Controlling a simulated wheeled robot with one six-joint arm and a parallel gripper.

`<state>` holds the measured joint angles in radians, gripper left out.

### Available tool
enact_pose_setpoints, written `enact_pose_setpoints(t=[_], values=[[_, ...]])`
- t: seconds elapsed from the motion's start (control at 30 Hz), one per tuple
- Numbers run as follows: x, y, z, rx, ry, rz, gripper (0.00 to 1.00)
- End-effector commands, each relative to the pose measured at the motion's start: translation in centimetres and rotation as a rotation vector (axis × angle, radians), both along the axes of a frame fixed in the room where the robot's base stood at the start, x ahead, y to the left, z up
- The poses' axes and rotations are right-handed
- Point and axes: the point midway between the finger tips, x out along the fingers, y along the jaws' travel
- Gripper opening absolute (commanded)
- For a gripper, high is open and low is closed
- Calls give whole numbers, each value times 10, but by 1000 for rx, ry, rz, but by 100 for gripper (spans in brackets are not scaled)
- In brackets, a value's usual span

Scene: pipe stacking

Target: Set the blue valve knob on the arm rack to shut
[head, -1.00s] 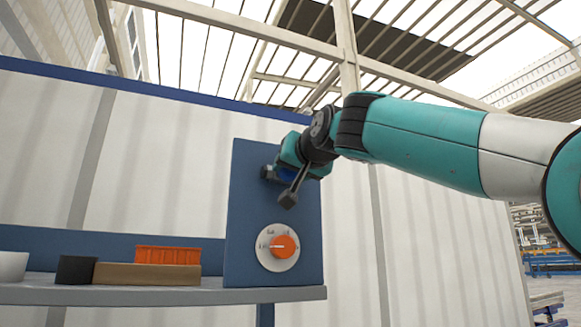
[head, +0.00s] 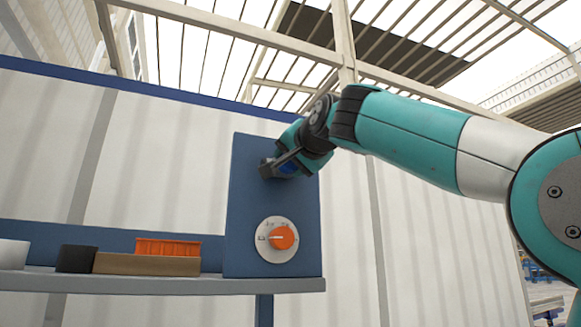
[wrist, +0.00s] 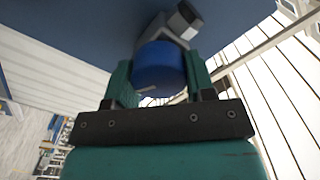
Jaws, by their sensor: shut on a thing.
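The blue valve knob (wrist: 158,66) sits between the two fingers of my gripper (wrist: 158,80) in the wrist view, and the gripper is shut on it. A grey handle or bracket piece (wrist: 182,20) shows beyond the knob, against the blue panel. In the head view my gripper (head: 278,165) is at the upper part of the upright blue panel (head: 250,205). There only a little of the blue knob (head: 289,168) shows; the gripper hides most of it. Any markings around the blue knob are hidden.
An orange knob (head: 282,237) on a white dial is lower on the same panel. A grey shelf (head: 160,285) holds an orange crate (head: 168,247), a brown block (head: 146,264), a black block (head: 77,258) and a white object (head: 13,253).

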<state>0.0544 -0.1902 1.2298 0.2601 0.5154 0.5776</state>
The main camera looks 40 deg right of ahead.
Motion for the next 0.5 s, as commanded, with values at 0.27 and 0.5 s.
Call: enact_pose_setpoints(t=[0.27, 0.5], values=[[0, -1, -4, 252, -69, 0, 26], [0, -1, -5, 471, -132, 0, 26]])
